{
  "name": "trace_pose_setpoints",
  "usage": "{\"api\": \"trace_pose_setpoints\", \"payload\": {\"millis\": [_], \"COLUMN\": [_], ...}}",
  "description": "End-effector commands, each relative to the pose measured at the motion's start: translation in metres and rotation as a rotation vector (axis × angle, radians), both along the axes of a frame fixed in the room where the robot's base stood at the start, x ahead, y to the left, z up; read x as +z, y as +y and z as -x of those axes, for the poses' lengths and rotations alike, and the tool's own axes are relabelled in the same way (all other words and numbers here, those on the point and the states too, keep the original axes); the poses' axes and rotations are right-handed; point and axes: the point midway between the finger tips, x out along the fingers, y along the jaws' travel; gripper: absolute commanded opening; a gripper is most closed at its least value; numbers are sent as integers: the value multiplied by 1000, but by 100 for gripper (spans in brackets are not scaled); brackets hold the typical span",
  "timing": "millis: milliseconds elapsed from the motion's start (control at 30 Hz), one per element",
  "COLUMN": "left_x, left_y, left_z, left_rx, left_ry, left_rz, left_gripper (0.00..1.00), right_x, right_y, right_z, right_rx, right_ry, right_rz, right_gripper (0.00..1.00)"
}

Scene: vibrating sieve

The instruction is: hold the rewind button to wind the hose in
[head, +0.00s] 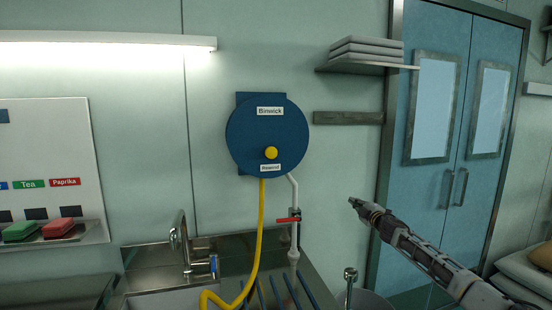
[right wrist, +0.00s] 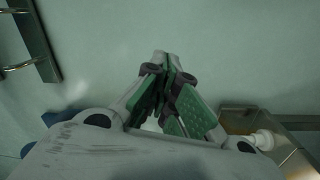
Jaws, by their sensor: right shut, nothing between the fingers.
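A round blue hose reel (head: 268,130) labelled "Binwick" is mounted on the wall. Its yellow rewind button (head: 271,153) is low on the face, above a "Rewind" label. A yellow hose (head: 261,230) hangs from the reel down into the sink area. My right gripper (head: 353,203) is to the right of the reel and lower than the button, apart from both. In the right wrist view its green-padded fingers (right wrist: 166,85) are shut with nothing between them. My left gripper is not in view.
A white pipe with a red-handled valve (head: 289,219) runs below the reel. A faucet (head: 182,245) stands at the steel sink. A shelf (head: 350,67) and a wall rail (head: 348,118) are right of the reel. Blue double doors (head: 450,130) are farther right.

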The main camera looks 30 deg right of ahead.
Motion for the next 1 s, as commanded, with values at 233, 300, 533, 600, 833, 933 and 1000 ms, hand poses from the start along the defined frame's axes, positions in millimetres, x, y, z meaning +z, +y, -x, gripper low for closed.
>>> {"api": "trace_pose_setpoints", "payload": {"millis": [233, 300, 533, 600, 833, 933, 1000], "left_x": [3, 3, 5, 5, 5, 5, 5], "left_y": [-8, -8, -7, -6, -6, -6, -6], "left_z": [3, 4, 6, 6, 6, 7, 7], "left_rx": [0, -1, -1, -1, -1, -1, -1], "left_ry": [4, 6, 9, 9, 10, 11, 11], "left_rz": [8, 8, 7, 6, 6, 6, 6], "left_gripper": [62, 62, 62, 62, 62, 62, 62], "right_x": [111, 136, 196, 207, 219, 214, 211], "right_y": [58, 79, 156, 182, 268, 293, 301], "right_z": [0, 2, 15, 21, 45, 53, 56], "right_rx": [149, 198, 372, 431, 646, 722, 752], "right_ry": [-93, -113, -156, -161, -142, -119, -106], "right_rz": [155, 196, 319, 351, 416, 410, 396], "right_gripper": [0, 0, 0, 0, 0, 0, 0]}}
